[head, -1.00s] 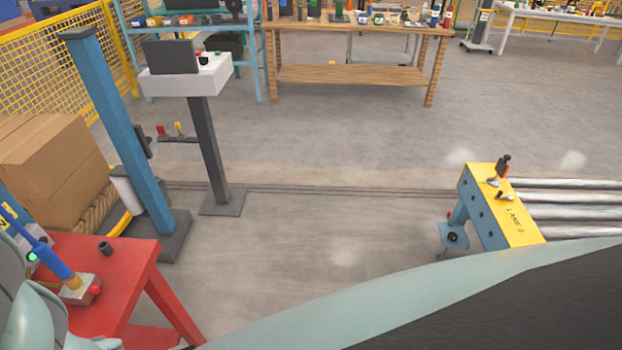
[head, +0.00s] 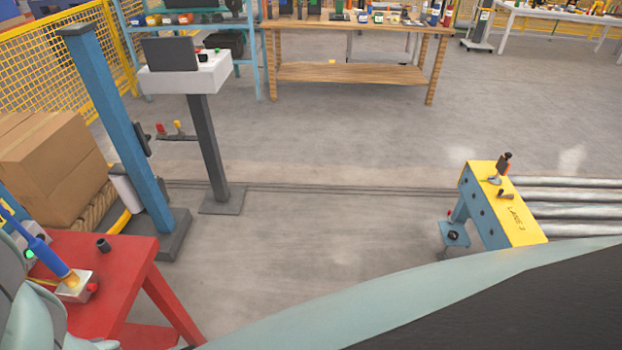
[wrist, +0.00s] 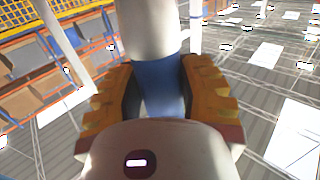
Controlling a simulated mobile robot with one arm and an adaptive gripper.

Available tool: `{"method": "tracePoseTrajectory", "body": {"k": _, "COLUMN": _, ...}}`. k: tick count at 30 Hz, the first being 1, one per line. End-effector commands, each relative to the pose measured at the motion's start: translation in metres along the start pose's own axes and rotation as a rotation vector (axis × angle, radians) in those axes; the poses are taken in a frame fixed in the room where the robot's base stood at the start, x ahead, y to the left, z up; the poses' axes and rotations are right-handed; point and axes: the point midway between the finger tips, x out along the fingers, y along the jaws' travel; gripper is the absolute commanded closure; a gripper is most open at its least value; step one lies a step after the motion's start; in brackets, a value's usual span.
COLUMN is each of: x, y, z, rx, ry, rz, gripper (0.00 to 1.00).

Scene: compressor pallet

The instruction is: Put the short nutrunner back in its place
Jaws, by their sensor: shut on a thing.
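My gripper (wrist: 158,98) has orange-yellow ridged fingers, shut on either side of a tool in the wrist view. The held tool has a blue body (wrist: 163,88) with a pale round part above it; it looks like the short nutrunner. Its far end is out of view. In the head view a blue tool (head: 46,257) leans at the far left over the red table, its yellowish lower end at a small pale block (head: 75,290). I cannot tell whether it is the held one. My fingers are not visible there.
The red table (head: 120,275) carries a dark cup-shaped piece (head: 103,245). A blue post (head: 120,130) and a grey pedestal (head: 207,150) stand behind it. A yellow-topped stand (head: 515,225) with small tools is at right. The floor between is clear.

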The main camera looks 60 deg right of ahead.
Motion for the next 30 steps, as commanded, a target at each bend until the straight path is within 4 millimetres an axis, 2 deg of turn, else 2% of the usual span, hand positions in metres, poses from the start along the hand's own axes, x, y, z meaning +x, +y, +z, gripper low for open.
{"method": "tracePoseTrajectory", "body": {"k": 30, "x": 0.001, "y": 0.000, "z": 0.014, "rx": 0.000, "ry": 0.009, "rz": -0.001, "gripper": 1.00}}
